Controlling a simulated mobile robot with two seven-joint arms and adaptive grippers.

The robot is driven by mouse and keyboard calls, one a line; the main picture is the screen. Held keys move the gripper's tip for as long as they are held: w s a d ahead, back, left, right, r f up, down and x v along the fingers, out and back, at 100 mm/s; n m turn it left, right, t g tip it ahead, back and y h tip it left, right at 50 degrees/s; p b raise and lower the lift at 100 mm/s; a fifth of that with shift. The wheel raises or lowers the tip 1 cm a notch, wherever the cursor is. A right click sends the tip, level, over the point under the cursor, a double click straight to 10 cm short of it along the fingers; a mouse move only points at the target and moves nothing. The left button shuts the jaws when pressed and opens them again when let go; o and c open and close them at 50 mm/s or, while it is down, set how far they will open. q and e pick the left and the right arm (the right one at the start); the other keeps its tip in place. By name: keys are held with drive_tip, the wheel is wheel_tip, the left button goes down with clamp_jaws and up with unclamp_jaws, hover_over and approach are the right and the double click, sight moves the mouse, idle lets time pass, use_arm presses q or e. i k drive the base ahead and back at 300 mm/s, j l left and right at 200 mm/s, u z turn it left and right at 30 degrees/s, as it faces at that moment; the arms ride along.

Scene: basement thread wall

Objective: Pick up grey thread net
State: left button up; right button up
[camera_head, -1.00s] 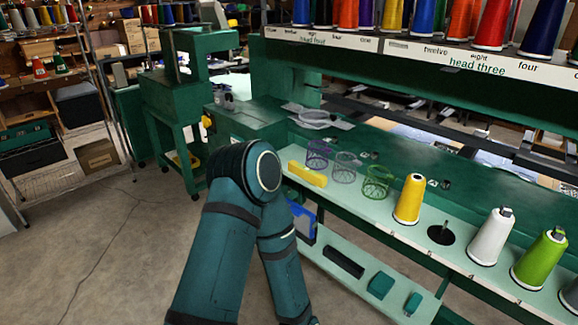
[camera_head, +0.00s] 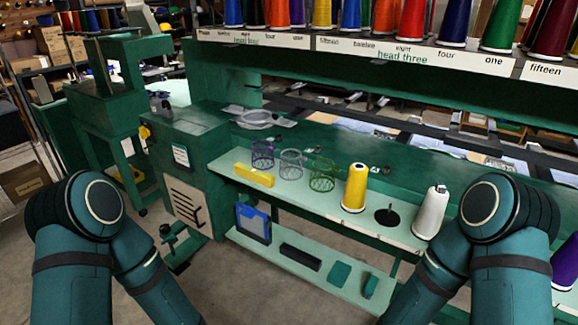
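The grey thread net (camera_head: 291,164) is a small mesh cylinder standing on the pale green shelf (camera_head: 287,197) of the machine. It stands between a purple net (camera_head: 263,154) on its left and a green net (camera_head: 322,175) on its right. My two arms come in from the lower left and lower right, with their elbows raised and forearms running down out of the picture. Neither gripper is in view, so I cannot see their fingers. Both visible arm parts are apart from the nets.
A yellow cone (camera_head: 355,188), an empty black spool holder (camera_head: 387,217) and a white cone (camera_head: 430,212) stand to the right. A lower shelf (camera_head: 262,259) holds a blue-framed item (camera_head: 253,223). Thread cones line the top rack.

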sight(302, 158)
drive_tip(key=i+l+u, duration=0.15)
drive_tip(key=u, duration=0.3)
drive_tip(key=i+l+u, duration=0.45)
drive_tip(key=k+j, duration=0.1)
